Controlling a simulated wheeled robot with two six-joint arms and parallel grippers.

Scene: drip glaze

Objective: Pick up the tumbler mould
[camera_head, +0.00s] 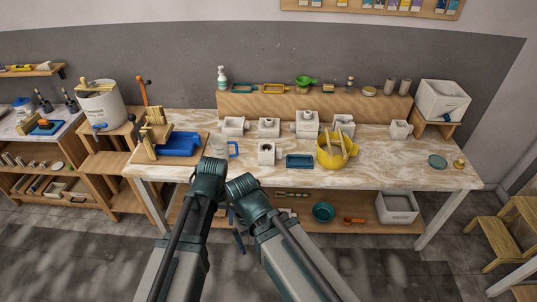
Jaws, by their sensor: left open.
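Several white plaster moulds stand on the work table (380,175). One is at the front (266,153), others are in a row behind it (235,126) (268,128) (307,125), and one is at the right (400,130). I cannot tell which of them is the tumbler mould. My two arms rise in front of the table. My left gripper (238,238) is small, dark and partly hidden between the arm links, low before the table front and apart from the moulds. It is open. I cannot see my right gripper.
A raised wooden shelf (260,105) lines the back. The table's right front is mostly clear.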

